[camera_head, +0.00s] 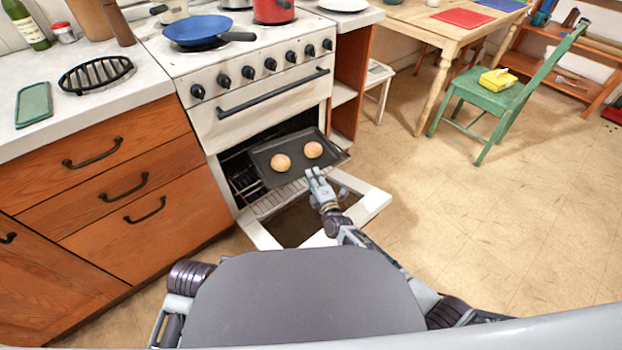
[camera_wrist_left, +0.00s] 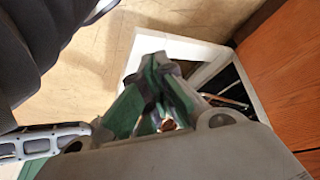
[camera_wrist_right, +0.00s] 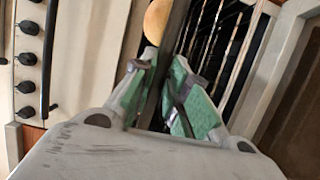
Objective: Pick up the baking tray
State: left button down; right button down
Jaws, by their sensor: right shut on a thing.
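The dark baking tray (camera_head: 296,166) sits in the open oven, partly out over the lowered door. Two round buns (camera_head: 280,162) (camera_head: 313,149) rest on it. My right gripper (camera_head: 315,174) is shut on the tray's front edge. In the right wrist view the tray (camera_wrist_right: 173,45) shows nearly edge-on, as a dark strip between the green finger pads, with one bun beside it. My left gripper (camera_wrist_left: 158,68) shows in its wrist view with its fingers together and nothing seen between the tips. In the head view it is hidden behind my body.
The white oven door (camera_head: 366,200) lies open below the tray. A wire rack (camera_head: 275,201) shows in the oven. Wooden drawers (camera_head: 110,170) stand to the left. A blue pan (camera_head: 196,29) and red pot (camera_head: 272,10) are on the stove. The floor to the right is clear up to the green chair (camera_head: 497,102).

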pick_arm(q)
jog(key=shift+s+a+r+p, duration=0.2)
jog(key=shift+a+r, duration=0.15)
jog(key=shift+r, duration=0.2)
jog(key=shift+s+a+r+p, duration=0.1)
jog(key=shift+s+a+r, duration=0.15)
jog(key=shift+r, duration=0.25)
